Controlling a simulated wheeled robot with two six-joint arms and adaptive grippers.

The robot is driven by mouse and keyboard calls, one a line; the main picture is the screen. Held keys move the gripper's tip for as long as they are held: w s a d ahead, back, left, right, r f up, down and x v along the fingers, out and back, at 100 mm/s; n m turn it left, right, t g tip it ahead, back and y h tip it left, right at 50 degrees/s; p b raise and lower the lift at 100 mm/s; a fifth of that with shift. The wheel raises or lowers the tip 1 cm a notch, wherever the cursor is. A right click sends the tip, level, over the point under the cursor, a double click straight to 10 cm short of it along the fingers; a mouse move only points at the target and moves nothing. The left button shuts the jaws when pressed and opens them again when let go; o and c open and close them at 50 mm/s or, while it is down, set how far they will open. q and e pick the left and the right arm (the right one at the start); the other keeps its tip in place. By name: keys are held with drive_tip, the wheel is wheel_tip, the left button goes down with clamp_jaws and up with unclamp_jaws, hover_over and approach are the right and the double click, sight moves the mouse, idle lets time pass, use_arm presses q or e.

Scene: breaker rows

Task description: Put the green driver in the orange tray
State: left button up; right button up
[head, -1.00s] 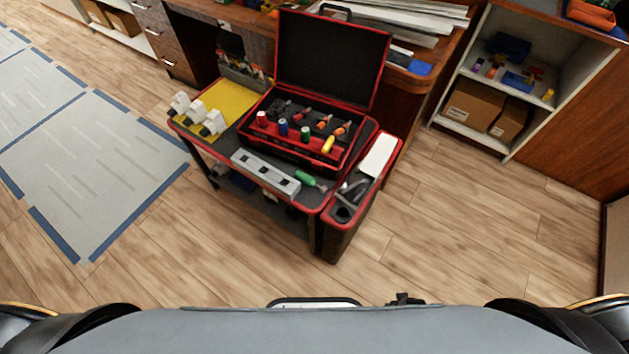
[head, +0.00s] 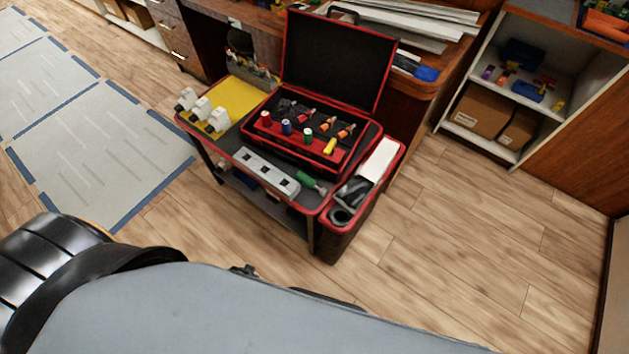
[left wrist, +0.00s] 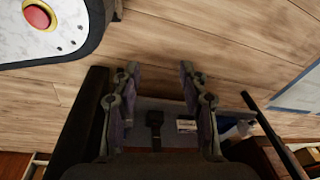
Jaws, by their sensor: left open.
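A green-handled driver (head: 311,184) lies on the front right of the red-edged cart, beside a grey socket strip. A second green handle (head: 308,136) stands in the open red toolbox, among other coloured handles. An orange tray (head: 600,22) sits at the top right on the cabinet top, cut by the picture edge. My left gripper (left wrist: 160,76) is open in the left wrist view, with nothing between its fingers and wood floor beyond. Neither gripper shows in the head view. My right gripper is not in view.
The toolbox's raised lid (head: 337,62) stands at the back of the cart. A narrow red-rimmed bin (head: 394,165) with tools adjoins its right side. Floor right of the cart (head: 475,230) is clear.

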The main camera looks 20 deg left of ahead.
use_arm(q)
drive_tip(key=w+d+r+t+p, duration=0.1)
drive_tip(key=w+r, duration=0.5)
drive_tip(key=r, duration=0.3)
drive_tip(key=w+r+p, duration=0.2)
drive_tip(key=w+r, duration=0.3)
drive_tip(key=r, duration=0.4)
drive_tip(key=w+d+r+n+t+p, duration=0.1)
drive_tip(key=w+r, duration=0.1)
drive_tip(key=r, duration=1)
drive_tip(key=w+d+r+p, duration=0.1)
drive_tip(key=d+r, duration=0.1)
drive_tip(key=r, duration=1)
drive_tip(key=n+h, duration=0.2)
drive_tip(key=n, duration=1.1)
approach(310, 182)
drive_tip(key=b+x, duration=0.1)
drive_tip(key=x, duration=0.8)
drive_tip(key=shift+f, duration=0.2)
clamp_jaws()
